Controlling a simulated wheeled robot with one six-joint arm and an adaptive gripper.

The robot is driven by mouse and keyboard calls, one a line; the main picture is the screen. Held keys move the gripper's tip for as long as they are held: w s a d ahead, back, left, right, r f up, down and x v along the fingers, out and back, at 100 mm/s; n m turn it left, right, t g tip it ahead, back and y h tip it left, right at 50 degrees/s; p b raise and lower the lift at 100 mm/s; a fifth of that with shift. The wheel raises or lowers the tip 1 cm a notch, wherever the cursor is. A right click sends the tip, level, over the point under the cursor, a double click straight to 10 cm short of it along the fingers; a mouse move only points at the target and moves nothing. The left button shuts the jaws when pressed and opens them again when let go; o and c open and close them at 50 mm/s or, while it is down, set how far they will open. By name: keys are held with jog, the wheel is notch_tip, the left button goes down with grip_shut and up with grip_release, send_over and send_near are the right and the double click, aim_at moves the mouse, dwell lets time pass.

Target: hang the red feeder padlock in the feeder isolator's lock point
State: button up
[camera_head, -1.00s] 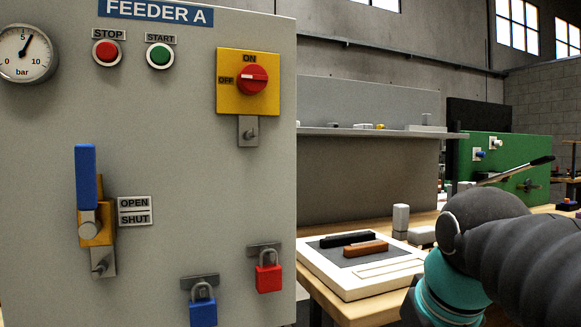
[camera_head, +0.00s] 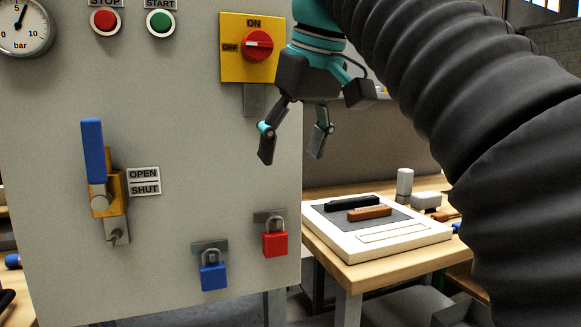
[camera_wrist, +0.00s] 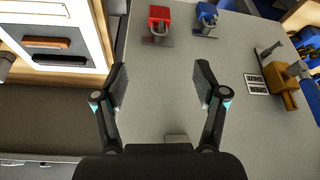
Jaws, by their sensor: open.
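The red padlock (camera_head: 275,243) hangs from a grey bracket low on the panel's right side; it also shows at the top of the wrist view (camera_wrist: 159,17). The feeder isolator (camera_head: 257,45) is a yellow plate with a red knob, its white mark toward OFF. Its grey lock-point tab (camera_head: 254,98) is below the plate; my gripper partly hides its lower end. My gripper (camera_head: 292,152) is open and empty, fingers pointing down, above the red padlock and apart from it. In the wrist view the open fingers (camera_wrist: 160,85) have bare panel between them.
A blue padlock (camera_head: 213,276) hangs left of the red one. A blue-handled valve (camera_head: 93,152) juts from the panel at left. A bench (camera_head: 375,267) with a white tray (camera_head: 425,248) stands right of the panel.

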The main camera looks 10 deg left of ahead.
aim_at(276, 220)
jog(key=b+x, duration=0.4)
jog(key=x, duration=0.9)
jog(key=shift+w+a+f, duration=0.1)
jog(key=shift+w+f, duration=0.1)
grip_shut()
jog(key=shift+c, duration=1.1)
grip_release()
